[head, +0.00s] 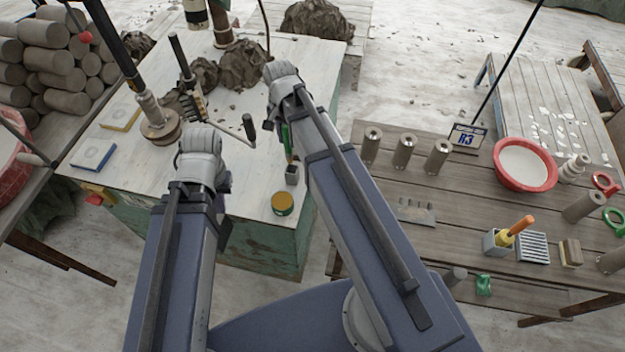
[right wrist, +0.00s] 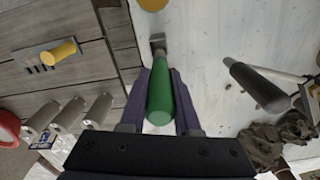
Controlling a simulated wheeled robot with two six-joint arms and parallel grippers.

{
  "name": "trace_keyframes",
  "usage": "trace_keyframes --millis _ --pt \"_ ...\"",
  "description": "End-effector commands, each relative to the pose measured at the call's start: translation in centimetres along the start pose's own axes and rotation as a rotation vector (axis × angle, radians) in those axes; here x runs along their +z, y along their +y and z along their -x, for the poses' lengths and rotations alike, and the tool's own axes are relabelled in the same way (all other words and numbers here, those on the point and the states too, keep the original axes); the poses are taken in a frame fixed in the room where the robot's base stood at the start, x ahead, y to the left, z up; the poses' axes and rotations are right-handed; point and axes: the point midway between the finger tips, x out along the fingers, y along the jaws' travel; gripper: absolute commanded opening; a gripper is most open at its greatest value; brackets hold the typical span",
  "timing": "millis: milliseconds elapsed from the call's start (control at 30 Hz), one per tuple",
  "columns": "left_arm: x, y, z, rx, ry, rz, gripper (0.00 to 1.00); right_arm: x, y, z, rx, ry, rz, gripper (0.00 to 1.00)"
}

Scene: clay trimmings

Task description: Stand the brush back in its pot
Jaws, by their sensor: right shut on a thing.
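A tool with a green handle, which I take to be the brush (right wrist: 168,95), is between the fingers of my right gripper (right wrist: 159,75). In the head view its handle (head: 287,140) is partly hidden by my right wrist. A round yellow tin (head: 282,204) stands near the front corner of the white table. My left gripper (head: 200,142) is over this table, its fingers hidden.
A black-handled tool (head: 249,127) lies between my arms. Dark clay lumps (head: 243,66) lie at the back of the white table (head: 255,180). On the right bench are a grey box (head: 494,243) with an orange-handled tool, a red basin (head: 525,182) and several clay cylinders.

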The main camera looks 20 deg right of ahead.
Motion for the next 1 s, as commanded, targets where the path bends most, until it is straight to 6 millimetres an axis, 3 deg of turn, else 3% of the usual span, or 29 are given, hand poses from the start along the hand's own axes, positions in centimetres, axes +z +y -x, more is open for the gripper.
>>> trace_keyframes --millis 333,700,1000 --pt "-0.1 0.1 -0.9 0.0 0.0 0.001 0.0 0.1 0.0 -0.9 -0.004 -0.009 -0.004 0.0" --pt "-0.4 0.6 -6.1 0.0 0.0 0.002 0.0 0.1 0.0 -6.2 -0.004 -0.008 -0.003 0.0" --pt "-0.4 0.6 -6.6 0.0 0.0 0.002 0.0 0.1 0.0 -6.7 -0.004 -0.008 -0.003 0.0"
